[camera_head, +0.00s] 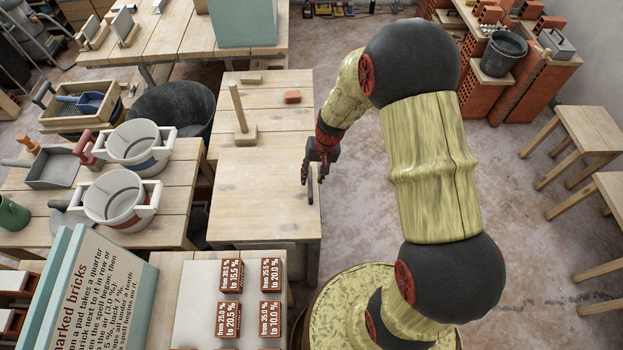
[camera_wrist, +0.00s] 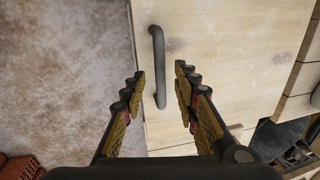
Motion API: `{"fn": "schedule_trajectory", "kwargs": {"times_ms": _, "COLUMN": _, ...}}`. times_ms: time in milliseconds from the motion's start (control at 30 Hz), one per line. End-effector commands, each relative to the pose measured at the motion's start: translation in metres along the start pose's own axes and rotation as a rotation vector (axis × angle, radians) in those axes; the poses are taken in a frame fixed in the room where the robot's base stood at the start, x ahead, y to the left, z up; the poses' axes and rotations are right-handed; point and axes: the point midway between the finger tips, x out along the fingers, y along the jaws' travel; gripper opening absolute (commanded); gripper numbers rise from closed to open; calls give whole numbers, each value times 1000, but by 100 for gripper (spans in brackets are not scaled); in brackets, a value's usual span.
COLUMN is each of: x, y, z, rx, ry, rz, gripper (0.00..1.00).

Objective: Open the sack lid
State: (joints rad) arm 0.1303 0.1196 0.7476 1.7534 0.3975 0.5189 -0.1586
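The sack lid (camera_head: 255,185) is a flat pale wooden panel, level with the bench top in the head view, and looks shut. Its dark bar handle (camera_head: 310,185) is near its right edge. In the wrist view the lid (camera_wrist: 225,60) fills the middle and right, with the curved handle (camera_wrist: 158,50) near its left edge. My gripper (camera_wrist: 160,72) is open, its fingers apart to the left and right of the handle. In the head view my gripper (camera_head: 314,167) is over the handle's end. I cannot tell whether the fingers touch the handle.
A wooden post (camera_head: 238,108) on a block stands at the lid's far edge, with a red brick (camera_head: 292,97) beyond. White buckets (camera_head: 119,200) stand on the left table. Brick cards (camera_head: 229,273) lie on a near board. Open floor (camera_head: 540,240) lies to the right.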

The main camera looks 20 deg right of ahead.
Motion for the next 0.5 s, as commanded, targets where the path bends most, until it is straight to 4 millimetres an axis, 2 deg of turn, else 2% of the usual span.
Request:
{"fn": "schedule_trajectory", "kwargs": {"times_ms": 33, "x": 8, "y": 0, "z": 1, "rx": -1, "ry": -3, "rz": 0, "gripper": 30}}
{"fn": "schedule_trajectory", "kwargs": {"times_ms": 200, "x": 18, "y": 0, "z": 0, "rx": -2, "ry": 1, "rz": 0, "gripper": 30}}
{"fn": "schedule_trajectory", "kwargs": {"times_ms": 500, "x": 19, "y": 0, "z": 0, "rx": -1, "ry": 1, "rz": 0, "gripper": 30}}
